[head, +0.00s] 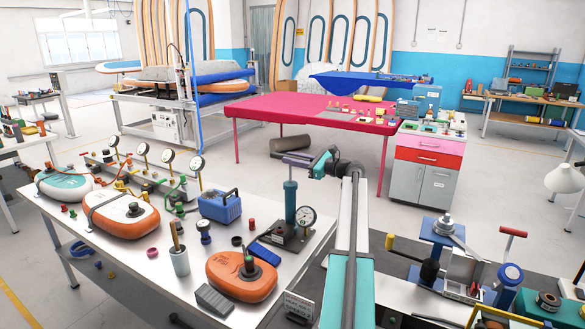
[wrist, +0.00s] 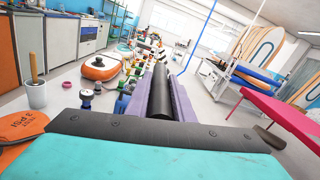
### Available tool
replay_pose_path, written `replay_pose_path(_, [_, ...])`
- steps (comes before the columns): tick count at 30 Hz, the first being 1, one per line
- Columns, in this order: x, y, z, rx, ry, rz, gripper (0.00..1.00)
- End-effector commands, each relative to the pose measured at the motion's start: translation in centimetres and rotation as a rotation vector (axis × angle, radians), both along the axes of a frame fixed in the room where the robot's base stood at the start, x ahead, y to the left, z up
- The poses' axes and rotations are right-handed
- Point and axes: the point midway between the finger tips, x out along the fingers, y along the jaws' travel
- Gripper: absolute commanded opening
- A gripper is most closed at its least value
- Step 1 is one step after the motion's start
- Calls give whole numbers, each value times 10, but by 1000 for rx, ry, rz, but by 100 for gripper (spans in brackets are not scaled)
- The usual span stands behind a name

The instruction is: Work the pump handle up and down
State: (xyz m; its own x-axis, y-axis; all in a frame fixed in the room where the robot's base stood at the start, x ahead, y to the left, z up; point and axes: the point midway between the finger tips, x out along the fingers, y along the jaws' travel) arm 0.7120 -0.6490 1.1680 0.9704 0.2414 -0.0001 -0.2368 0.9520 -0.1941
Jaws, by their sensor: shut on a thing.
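The hand pump has a teal upright cylinder (head: 290,202) on a dark base (head: 288,236), with a round white gauge (head: 306,216) at its right. It stands on the white bench, right of the middle. My gripper (head: 298,160) reaches in from the right at the top of the pump. It is shut on the dark pump handle (wrist: 160,92), which lies lengthwise between the purple fingers in the wrist view.
An orange inflatable board piece (head: 241,277) lies in front of the pump. A blue box with a handle (head: 219,206) and a white cup (head: 179,261) stand to its left. A pink-red table (head: 265,106) is behind. A tool-covered dark bench lies at right.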

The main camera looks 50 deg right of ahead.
Motion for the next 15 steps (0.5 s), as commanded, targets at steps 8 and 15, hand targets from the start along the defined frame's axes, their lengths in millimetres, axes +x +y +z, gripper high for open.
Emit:
replay_pose_path(8, [1,0,61,-3,-2,-1,0])
replay_pose_path(15, [0,0,76,-1,-3,-1,0])
